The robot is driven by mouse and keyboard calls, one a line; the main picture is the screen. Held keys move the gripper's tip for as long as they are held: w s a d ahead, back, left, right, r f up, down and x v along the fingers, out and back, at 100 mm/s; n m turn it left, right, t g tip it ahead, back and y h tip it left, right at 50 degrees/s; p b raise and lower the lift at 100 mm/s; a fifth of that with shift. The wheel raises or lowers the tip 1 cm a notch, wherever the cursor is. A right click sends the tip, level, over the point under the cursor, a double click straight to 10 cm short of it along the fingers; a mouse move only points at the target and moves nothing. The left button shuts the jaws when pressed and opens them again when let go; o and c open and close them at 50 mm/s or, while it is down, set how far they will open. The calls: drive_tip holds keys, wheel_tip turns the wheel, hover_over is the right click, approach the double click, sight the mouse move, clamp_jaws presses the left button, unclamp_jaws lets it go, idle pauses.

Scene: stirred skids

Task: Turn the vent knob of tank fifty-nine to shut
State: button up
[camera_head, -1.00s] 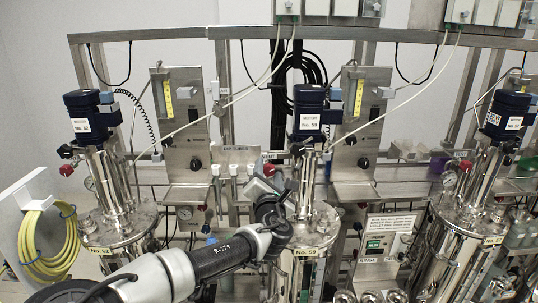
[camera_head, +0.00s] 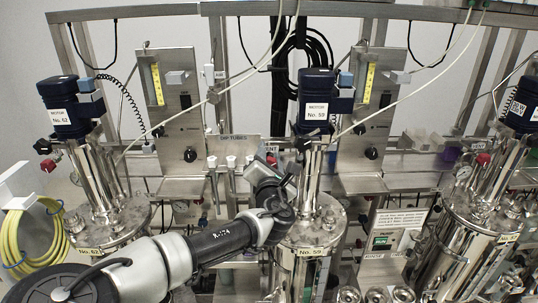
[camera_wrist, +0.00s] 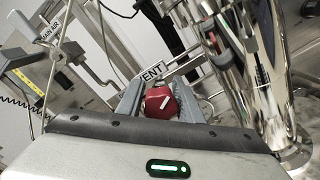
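Tank fifty-nine (camera_head: 305,205) is a steel vessel in the middle of the head view, with a dark blue motor (camera_head: 316,88) marked No. 59 and a lid label (camera_head: 309,252). The vent knob (camera_wrist: 160,104) is red with a white pointer bar, set slanted in the wrist view. The VENT label (camera_wrist: 152,72) is just behind it. My gripper (camera_wrist: 160,100) has one finger on each side of the knob; the fingers are apart, and I see no firm grip. In the head view my gripper (camera_head: 276,178) is left of the tank's neck and partly hides the knob.
Shiny steel pipework (camera_wrist: 255,75) stands close on the right of my gripper in the wrist view. Dip tubes (camera_head: 230,163) hang to the left. Tank No. 62 (camera_head: 105,215) and another tank (camera_head: 465,230) stand either side. A yellow hose coil (camera_head: 38,235) hangs at far left.

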drive_tip(key=c, duration=0.6)
drive_tip(key=shift+c, duration=0.2)
drive_tip(key=shift+m, duration=0.3)
drive_tip(key=m, duration=0.5)
drive_tip(key=shift+r+b, duration=0.1)
drive_tip(key=shift+b, duration=0.2)
drive_tip(key=m+b, duration=0.1)
drive_tip(key=m, duration=0.5)
drive_tip(key=shift+m, duration=0.4)
drive_tip(key=m+b, duration=0.3)
drive_tip(key=m, duration=0.3)
drive_tip(key=shift+d, duration=0.1)
drive_tip(key=m+b, duration=0.3)
drive_tip(key=m, duration=0.1)
drive_tip(key=shift+r, duration=0.1)
drive_tip(key=shift+r+m+b, duration=0.1)
drive_tip(key=shift+m+b, duration=0.75)
drive_tip(key=shift+m, duration=0.05)
